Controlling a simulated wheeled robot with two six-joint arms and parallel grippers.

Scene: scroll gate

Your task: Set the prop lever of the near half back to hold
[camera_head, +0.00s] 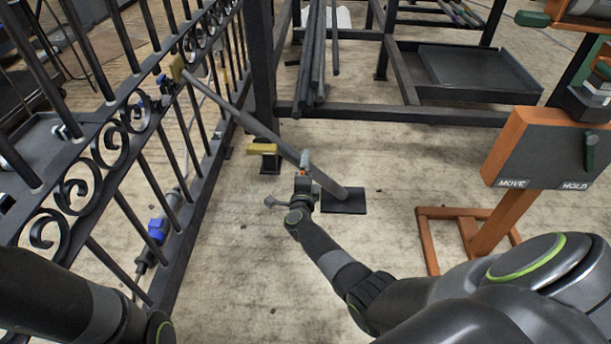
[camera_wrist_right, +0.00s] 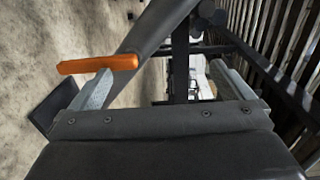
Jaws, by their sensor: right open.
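A long grey prop bar (camera_head: 240,115) slopes from the gate to a dark foot plate (camera_head: 343,202) on the floor. My right gripper (camera_head: 302,178) is at the lower part of this bar. In the right wrist view the right gripper (camera_wrist_right: 165,88) is open, its two pale fingers wide apart. An orange handle (camera_wrist_right: 97,64), apparently the prop lever, lies across the tip of the left-hand finger; I cannot tell whether they touch. The bar (camera_wrist_right: 160,25) passes beyond it. In the head view the gripper mostly hides the handle. My left gripper is out of view.
The black scroll gate (camera_head: 120,135) stands along the left. An orange stand (camera_head: 490,225) at the right carries a grey board (camera_head: 545,150) marked MOVE and HOLD, with a dark green lever at the HOLD side. A dark rack (camera_head: 400,115) stands behind. Floor is clear in front.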

